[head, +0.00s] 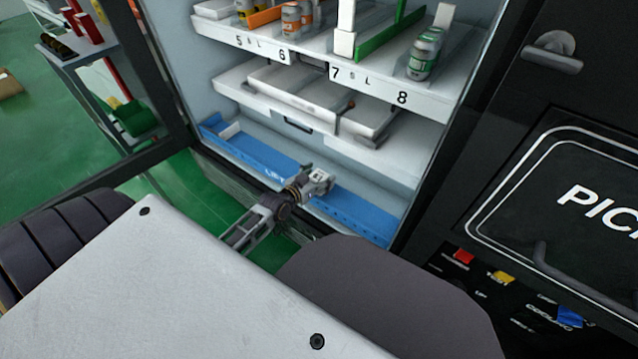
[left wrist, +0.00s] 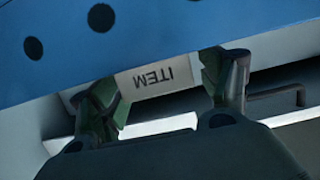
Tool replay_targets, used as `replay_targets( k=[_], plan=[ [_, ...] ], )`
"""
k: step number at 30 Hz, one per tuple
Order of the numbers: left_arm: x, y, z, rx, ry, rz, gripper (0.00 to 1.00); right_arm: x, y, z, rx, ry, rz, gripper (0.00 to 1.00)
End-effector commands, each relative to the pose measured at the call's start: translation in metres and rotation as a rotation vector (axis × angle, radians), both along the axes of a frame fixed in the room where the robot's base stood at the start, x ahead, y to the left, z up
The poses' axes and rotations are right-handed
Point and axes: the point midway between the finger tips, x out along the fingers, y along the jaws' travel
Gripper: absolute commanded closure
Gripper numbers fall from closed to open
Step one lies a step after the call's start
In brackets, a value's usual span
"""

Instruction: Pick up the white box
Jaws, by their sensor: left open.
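The white box (left wrist: 153,79), marked "ITEM", shows in the left wrist view between the two fingers of my left gripper (left wrist: 160,82). The lettering appears upside down. The fingers are apart, one on each side of it; I cannot tell whether either touches it. In the head view my left gripper (head: 320,180) is at the blue tray (head: 365,213) low in the open machine, and I cannot clearly make out the box there. My right gripper is not in view.
Shelves with numbered slots and cans (head: 425,53) stand above the tray. A white drawer (head: 310,95) sits just over my left gripper. The open door (head: 150,70) is at left, and a black panel (head: 570,190) with buttons is at right.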

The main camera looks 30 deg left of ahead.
Motion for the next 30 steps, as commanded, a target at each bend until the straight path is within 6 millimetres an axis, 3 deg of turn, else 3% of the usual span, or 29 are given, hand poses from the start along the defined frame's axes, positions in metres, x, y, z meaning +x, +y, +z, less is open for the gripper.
replay_targets(
  k=[9, 21, 30],
  plan=[
    [-0.0003, 0.0000, -0.0001, 0.000, 0.001, 0.000, 0.24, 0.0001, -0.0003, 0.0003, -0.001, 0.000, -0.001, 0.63],
    [-0.0003, 0.0001, 0.0000, 0.000, 0.000, 0.000, 0.73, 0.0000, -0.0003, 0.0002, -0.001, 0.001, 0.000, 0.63],
    [-0.0003, 0.0001, 0.0010, 0.000, 0.000, 0.000, 0.73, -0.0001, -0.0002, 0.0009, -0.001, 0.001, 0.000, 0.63]
  ],
)
